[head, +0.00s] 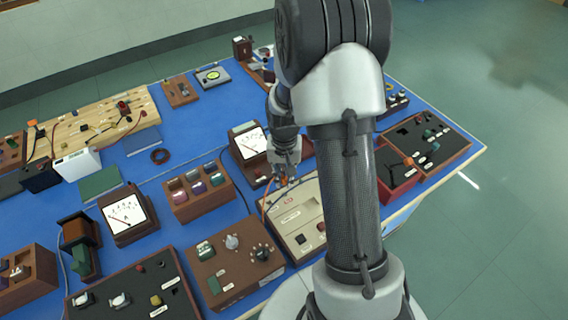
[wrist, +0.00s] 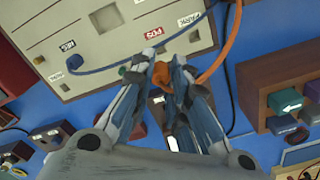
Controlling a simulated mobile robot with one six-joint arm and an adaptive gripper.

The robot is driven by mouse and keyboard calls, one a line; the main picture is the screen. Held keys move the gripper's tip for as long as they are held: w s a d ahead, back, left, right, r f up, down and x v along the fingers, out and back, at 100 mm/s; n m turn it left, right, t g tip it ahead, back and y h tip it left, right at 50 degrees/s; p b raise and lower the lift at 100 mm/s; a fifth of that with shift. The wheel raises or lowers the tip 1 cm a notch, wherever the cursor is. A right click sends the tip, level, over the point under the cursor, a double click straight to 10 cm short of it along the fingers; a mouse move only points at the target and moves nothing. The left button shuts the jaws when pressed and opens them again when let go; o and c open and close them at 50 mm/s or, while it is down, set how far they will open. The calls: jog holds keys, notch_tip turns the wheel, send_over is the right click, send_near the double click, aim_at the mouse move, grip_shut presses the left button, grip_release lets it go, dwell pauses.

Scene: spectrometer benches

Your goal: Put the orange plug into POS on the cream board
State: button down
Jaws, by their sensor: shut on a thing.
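The cream board (head: 293,228) lies on the blue bench in the head view and fills the upper left of the wrist view (wrist: 55,22). Its labels NEG (wrist: 67,46), POS (wrist: 153,33) and PARK (wrist: 188,18) show in the wrist view. My gripper (wrist: 160,76) is shut on the orange plug (wrist: 162,73), near the board's edge beside the POS label. The plug's tip and the POS socket are hard to make out. The orange cable (wrist: 228,50) loops away from the plug. In the head view my gripper (head: 284,180) is over the board's far end.
A blue cable (wrist: 100,68) runs across the board by NEG and passes near my fingers. A meter (head: 248,142) stands behind the board, a brown control box (head: 228,270) to its left and a red box (head: 398,182) to its right.

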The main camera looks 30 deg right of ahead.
jog(key=shift+f+b, duration=2.4)
jog(key=shift+f, duration=1.1)
jog(key=c, duration=1.5)
grip_release()
jog(key=shift+o, duration=0.2)
jog(key=shift+r, duration=0.1)
notch_tip(320, 180, up, 12)
jog(key=shift+f, duration=0.1)
